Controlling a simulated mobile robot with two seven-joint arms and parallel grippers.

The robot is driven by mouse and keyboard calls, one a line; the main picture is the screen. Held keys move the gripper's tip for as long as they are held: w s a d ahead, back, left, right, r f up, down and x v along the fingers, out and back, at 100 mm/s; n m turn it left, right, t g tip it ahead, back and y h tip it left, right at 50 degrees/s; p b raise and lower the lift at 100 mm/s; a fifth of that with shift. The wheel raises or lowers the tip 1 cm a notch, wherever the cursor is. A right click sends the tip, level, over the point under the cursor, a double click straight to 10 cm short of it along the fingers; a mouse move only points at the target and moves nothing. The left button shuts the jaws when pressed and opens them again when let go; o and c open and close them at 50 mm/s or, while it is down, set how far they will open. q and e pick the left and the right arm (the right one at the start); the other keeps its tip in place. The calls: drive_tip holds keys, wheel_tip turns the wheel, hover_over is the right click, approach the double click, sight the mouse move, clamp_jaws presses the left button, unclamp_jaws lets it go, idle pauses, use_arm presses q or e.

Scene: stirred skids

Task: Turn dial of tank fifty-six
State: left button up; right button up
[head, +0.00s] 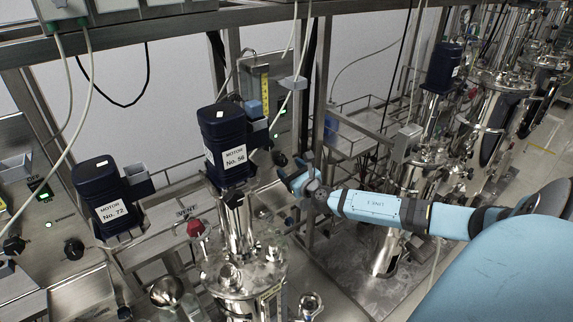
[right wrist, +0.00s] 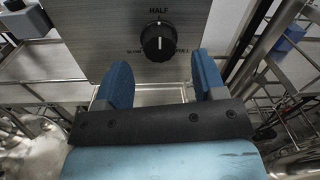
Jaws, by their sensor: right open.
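The dial (right wrist: 159,42) is a round black knob on a grey metal panel (right wrist: 100,40) in the right wrist view. Its white mark points up at the word HALF; smaller labels at its lower left and lower right are hard to read. It also shows in the head view as a small black knob (head: 279,158) just beyond my fingertips. The tank's dark blue motor (head: 222,145), labelled No. 56, stands left of it above the steel tank (head: 238,275). My right gripper (head: 290,167) is open and empty, its blue fingers (right wrist: 162,82) short of the dial and below it. My left gripper is out of view.
A second motor, No. 72 (head: 108,200), stands at the left beside a control panel with black knobs. A red knob (head: 195,229) is near the tank top. Metal frame posts and hanging cables surround the dial. More steel tanks (head: 500,80) stand at the right.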

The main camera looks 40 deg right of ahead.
sight(282, 161)
drive_tip(key=shift+w+d, duration=0.2)
drive_tip(key=shift+w, duration=1.15)
drive_tip(key=shift+c, duration=0.5)
drive_tip(key=c, duration=0.8)
